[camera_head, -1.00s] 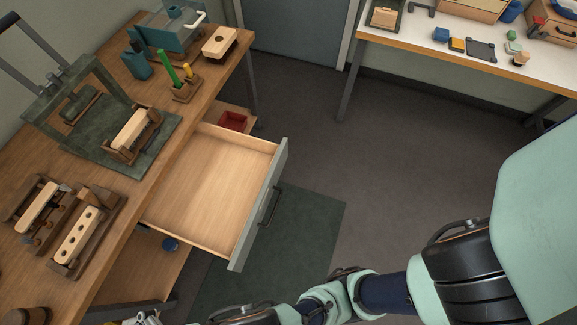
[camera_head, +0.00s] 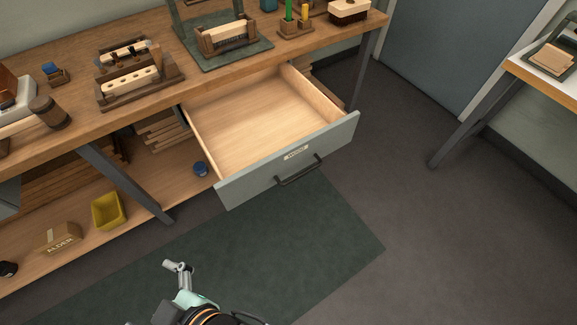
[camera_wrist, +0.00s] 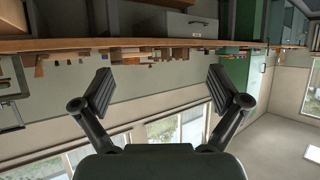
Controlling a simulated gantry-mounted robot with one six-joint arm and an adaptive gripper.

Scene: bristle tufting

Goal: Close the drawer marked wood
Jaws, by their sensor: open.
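The drawer (camera_head: 262,170) stands pulled far out from under the wooden workbench. It is empty, with pale wood inside and a grey-green front. A small label on the front appears to read WOOD, and a dark bar handle (camera_head: 299,171) sits below it. My gripper (camera_head: 179,267) is below and left of the drawer front in the head view, apart from it. In the wrist view my gripper (camera_wrist: 168,92) has its two dark fingers spread wide with nothing between them. A grey drawer-like front (camera_wrist: 188,24) shows upside down there; I cannot tell if it is the same drawer.
The workbench top (camera_head: 75,123) holds brush blocks in wooden holders. A yellow bin (camera_head: 108,211) and a box marked ALDER (camera_head: 58,238) sit on the lower shelf. A green mat (camera_head: 250,245) covers the floor before the drawer. A second table (camera_head: 545,80) stands at right.

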